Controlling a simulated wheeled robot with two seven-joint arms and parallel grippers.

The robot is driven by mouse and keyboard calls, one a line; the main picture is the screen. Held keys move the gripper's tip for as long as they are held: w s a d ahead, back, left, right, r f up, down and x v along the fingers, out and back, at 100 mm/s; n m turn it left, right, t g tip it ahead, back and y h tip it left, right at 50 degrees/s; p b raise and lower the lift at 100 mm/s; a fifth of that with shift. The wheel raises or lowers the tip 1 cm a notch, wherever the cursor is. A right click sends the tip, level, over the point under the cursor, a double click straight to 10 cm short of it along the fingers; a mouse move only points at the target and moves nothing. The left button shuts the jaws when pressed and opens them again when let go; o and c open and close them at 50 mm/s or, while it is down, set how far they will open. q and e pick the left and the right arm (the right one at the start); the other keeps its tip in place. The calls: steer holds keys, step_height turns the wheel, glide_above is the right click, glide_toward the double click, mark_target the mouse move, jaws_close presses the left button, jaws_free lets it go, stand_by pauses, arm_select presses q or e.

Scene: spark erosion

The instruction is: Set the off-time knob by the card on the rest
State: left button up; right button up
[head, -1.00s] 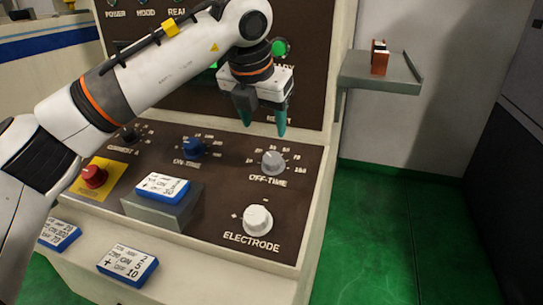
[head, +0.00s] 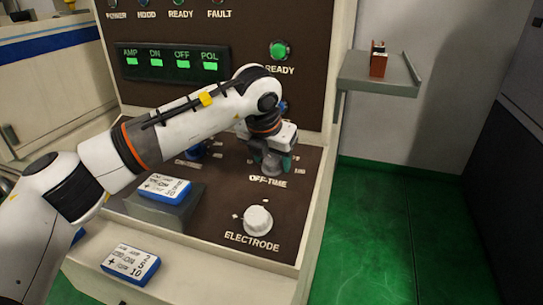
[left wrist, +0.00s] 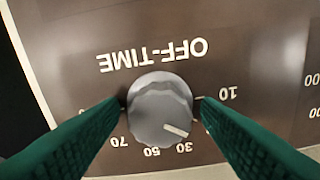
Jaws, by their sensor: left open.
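The grey off-time knob (left wrist: 158,100) fills the middle of the left wrist view, upside down in that picture. Its white mark lies near the 30; a finger hides part of the scale between 10 and 30. My left gripper (head: 275,163) is open at the knob, with one green finger on each side; I cannot tell whether they touch it. In the head view the gripper mostly hides the knob. A blue-edged white card (head: 165,187) lies on the grey rest (head: 150,212); its print is too small to read surely. My right gripper is not in view.
The white electrode knob (head: 257,221) stands in front of the gripper. Another card (head: 130,263) lies on the front ledge. A side shelf (head: 385,85) holds a small brown object.

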arm_select(q)
steer(key=c, duration=1)
steer(key=shift+f+m+b, duration=0.1)
steer(key=shift+m+b, duration=0.2)
steer(key=shift+m, duration=0.3)
steer(key=shift+m+b, duration=0.6)
steer(key=shift+m, duration=0.4)
steer(key=shift+m+b, duration=0.35)
steer(key=shift+m, duration=1.55)
steer(key=o, duration=1)
steer(key=shift+s, duration=0.15)
